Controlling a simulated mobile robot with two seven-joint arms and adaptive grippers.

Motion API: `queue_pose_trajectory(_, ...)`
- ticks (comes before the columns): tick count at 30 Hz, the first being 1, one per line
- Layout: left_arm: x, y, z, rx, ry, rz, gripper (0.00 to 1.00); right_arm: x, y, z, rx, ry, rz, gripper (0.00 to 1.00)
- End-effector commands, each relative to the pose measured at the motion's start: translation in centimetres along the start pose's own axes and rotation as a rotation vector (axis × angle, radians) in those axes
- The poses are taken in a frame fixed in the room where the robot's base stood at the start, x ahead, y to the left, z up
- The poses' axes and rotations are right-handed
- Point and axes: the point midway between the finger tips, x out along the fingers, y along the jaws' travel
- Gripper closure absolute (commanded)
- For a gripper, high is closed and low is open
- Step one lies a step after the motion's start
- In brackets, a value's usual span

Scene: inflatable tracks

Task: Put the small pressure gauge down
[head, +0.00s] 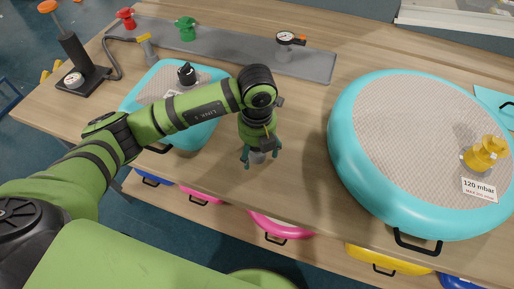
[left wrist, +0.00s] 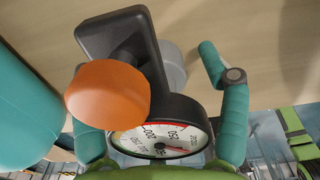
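The small pressure gauge (left wrist: 160,135) shows close up in the left wrist view, with a white dial, a dark body and an orange knob (left wrist: 108,95). Its grey round end (left wrist: 172,65) is against the wooden table; a grey bit (head: 258,157) shows between my fingertips in the head view. My left gripper (head: 262,157) is low over the table's front part, its teal fingers spread around the gauge. A gap shows between the right-hand finger (left wrist: 232,110) and the gauge. The other finger is mostly hidden behind the orange knob. My right gripper is not in view.
A similar gauge (head: 288,38) stands on the grey mat (head: 235,55) at the back. A teal inflatable (head: 148,84) lies left, and a large round one (head: 345,165) with a yellow valve piece (head: 485,153) lies right. The wooden table between is clear.

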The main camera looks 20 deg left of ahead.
Motion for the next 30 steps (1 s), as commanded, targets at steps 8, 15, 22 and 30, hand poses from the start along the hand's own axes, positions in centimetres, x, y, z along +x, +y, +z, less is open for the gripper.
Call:
queue_pose_trajectory(8, 0.0, 0.0, 0.0, -0.001, 0.000, 0.001, 0.20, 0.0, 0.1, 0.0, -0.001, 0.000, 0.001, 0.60)
queue_pose_trajectory(15, -1.8, -0.1, 0.1, 0.001, -0.004, -0.003, 0.20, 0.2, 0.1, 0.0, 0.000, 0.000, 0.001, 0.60)
queue_pose_trajectory(22, -6.7, -0.1, 0.1, 0.002, -0.006, -0.003, 0.20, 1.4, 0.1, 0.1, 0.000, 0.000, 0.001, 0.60)
queue_pose_trajectory(30, -11.4, 0.0, 0.1, 0.000, -0.004, 0.000, 0.20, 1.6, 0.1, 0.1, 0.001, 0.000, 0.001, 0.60)
